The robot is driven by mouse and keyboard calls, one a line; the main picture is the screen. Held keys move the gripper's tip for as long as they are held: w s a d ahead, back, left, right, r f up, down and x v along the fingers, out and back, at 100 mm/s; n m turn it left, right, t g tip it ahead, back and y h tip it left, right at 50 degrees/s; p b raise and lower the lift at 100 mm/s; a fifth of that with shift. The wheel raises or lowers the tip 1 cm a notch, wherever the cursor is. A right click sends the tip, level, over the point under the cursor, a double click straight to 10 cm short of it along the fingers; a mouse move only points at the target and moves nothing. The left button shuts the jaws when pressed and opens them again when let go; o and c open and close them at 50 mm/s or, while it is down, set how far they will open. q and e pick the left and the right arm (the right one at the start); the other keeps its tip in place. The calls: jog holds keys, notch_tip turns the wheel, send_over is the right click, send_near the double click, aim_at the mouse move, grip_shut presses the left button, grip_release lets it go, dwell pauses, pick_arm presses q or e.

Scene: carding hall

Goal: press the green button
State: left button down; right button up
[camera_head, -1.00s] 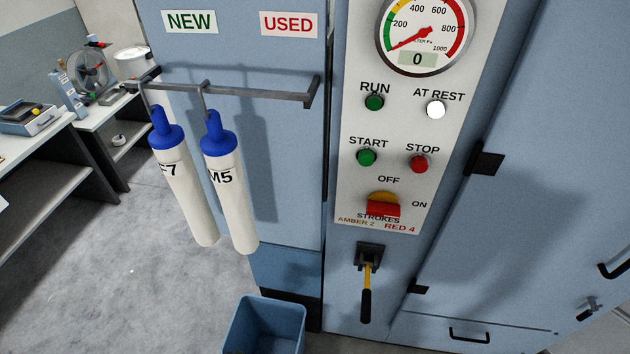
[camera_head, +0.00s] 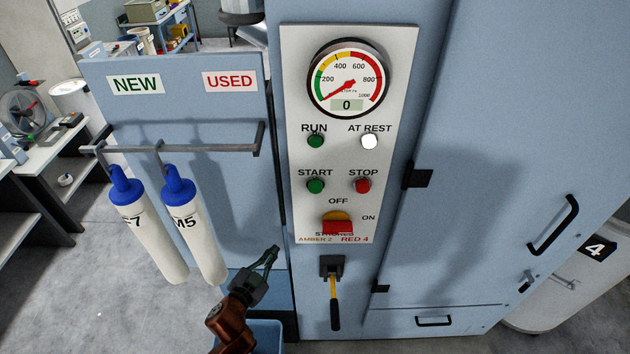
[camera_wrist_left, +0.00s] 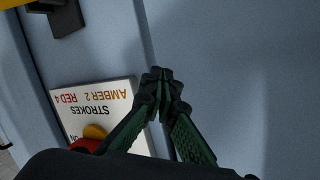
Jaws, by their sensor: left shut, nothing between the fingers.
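The green START button (camera_head: 315,186) sits on the white control panel (camera_head: 300,80), left of the red STOP button (camera_head: 363,186). A green RUN lamp or button (camera_head: 315,141) is above it. My left gripper (camera_head: 271,252) is low and to the left of the panel, apart from START, with its fingers pointing up and right. It is shut and empty. In the left wrist view its closed fingertips (camera_wrist_left: 163,78) are in front of blue cabinet metal beside the panel's lower end (camera_wrist_left: 105,105). START is not visible there. My right gripper is in no view.
A red rotary switch (camera_head: 337,225) and a yellow-shafted lever (camera_head: 334,295) are below the buttons. Two blue-capped white tubes (camera_head: 145,225) hang from a rail (camera_head: 200,149) at left. A blue bin (camera_head: 267,336) stands below. The space before the buttons is clear.

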aim_at(315, 187)
pick_arm(q)
jog(key=s+d+r+m+h+p, duration=0.1)
jog(key=s+d+r+m+h, duration=0.1)
jog(key=r, duration=0.7)
jog(key=s+d+r+m+h+p, duration=0.2)
jog(key=s+d+r, duration=0.3)
jog(key=r, duration=0.4)
jog(key=s+d+r+m+h+p, duration=0.2)
jog(key=s+d+r+h, duration=0.2)
jog(key=r, duration=0.5)
jog(key=shift+d+m+g, duration=0.3)
jog(key=shift+d+g, duration=0.1)
jog(key=shift+d, duration=0.5)
jog(key=w+b, duration=0.1)
jog(key=w, duration=0.7)
jog(key=shift+w, duration=0.35)
jog(key=shift+w, duration=0.15)
